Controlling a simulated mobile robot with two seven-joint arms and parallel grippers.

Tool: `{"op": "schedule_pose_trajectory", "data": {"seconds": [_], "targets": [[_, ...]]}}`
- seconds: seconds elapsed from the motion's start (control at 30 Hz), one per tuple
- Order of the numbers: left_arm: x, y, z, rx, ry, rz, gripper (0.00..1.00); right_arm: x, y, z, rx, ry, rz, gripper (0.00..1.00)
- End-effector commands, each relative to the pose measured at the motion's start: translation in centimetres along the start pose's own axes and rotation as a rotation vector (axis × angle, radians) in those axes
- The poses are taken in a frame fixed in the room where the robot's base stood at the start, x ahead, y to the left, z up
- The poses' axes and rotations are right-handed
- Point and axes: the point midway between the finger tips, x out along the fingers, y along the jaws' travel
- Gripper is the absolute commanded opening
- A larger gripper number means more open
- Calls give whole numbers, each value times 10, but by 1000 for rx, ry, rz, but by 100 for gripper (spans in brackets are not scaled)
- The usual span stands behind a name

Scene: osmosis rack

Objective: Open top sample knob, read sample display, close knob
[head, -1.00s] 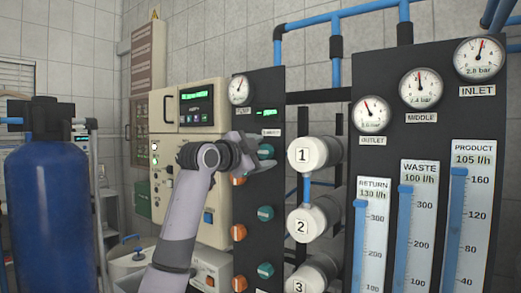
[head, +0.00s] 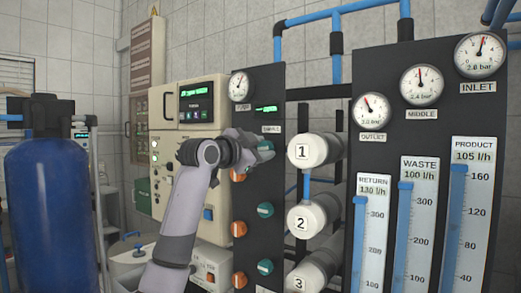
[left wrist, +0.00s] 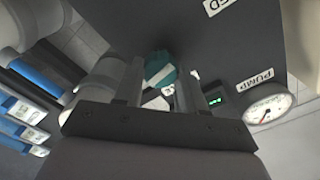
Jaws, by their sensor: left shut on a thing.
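The top teal sample knob (head: 267,146) is on the black panel, partly hidden by my left gripper (head: 256,150) in the head view. In the left wrist view the teal knob (left wrist: 159,69) sits between the two fingers of my left gripper (left wrist: 156,92), which is shut on it. The small sample display (head: 266,109) glows green above the knob, and it also shows in the left wrist view (left wrist: 214,101). Its digits are too small to read. My right gripper is not in view.
More teal (head: 265,210) and orange knobs (head: 238,229) line the panel below. White numbered cylinders (head: 320,151) stand close on the right, with a gauge and flow-meter panel beyond. A beige control cabinet (head: 180,180) is behind my arm, and a blue tank (head: 52,215) at left.

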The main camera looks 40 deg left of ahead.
Motion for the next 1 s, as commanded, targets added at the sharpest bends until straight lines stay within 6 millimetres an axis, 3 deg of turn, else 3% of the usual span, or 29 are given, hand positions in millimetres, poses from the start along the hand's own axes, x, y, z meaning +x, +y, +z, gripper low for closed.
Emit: {"op": "schedule_pose_trajectory", "data": {"seconds": [1.0], "targets": [[0, 0, 1, -953, -2, 3, 9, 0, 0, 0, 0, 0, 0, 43]]}}
